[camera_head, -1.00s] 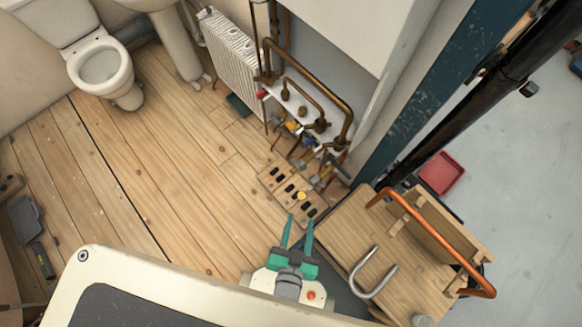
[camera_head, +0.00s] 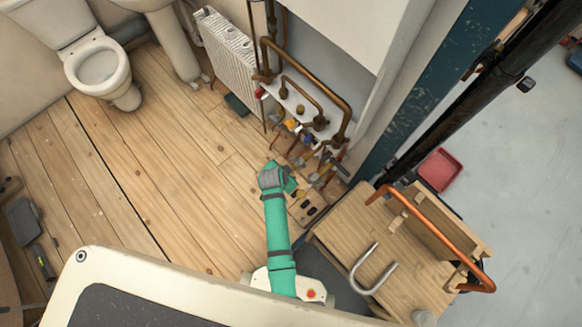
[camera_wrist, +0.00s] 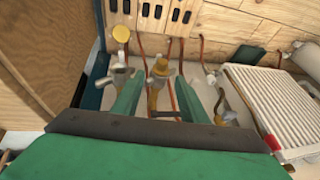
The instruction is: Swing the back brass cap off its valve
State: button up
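In the wrist view, my gripper (camera_wrist: 158,98) is open, its two green fingers apart. A brass-coloured cap on a valve (camera_wrist: 160,68) shows between the fingers, towards their tips; I see no finger closed on it. Another metal valve (camera_wrist: 119,76) stands just left of the left finger. A round yellow disc (camera_wrist: 121,33) shows above that valve. In the head view, the row of valves (camera_head: 305,142) lies under the brass pipes, just beyond my green arm. My wrist hides my fingertips there. I cannot tell the back cap apart in that view.
A slotted wooden board (camera_head: 308,207) lies beside my wrist. Brass pipes (camera_head: 325,95) and a white radiator (camera_head: 230,55) stand close behind the valves. A workbench (camera_head: 350,235) with bent pipes is at the right.

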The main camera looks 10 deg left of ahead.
jog(key=x, duration=1.1)
jog(key=shift+w, duration=0.35)
jog(key=shift+a+r, duration=0.1)
jog(key=shift+a, duration=0.05)
grip_shut()
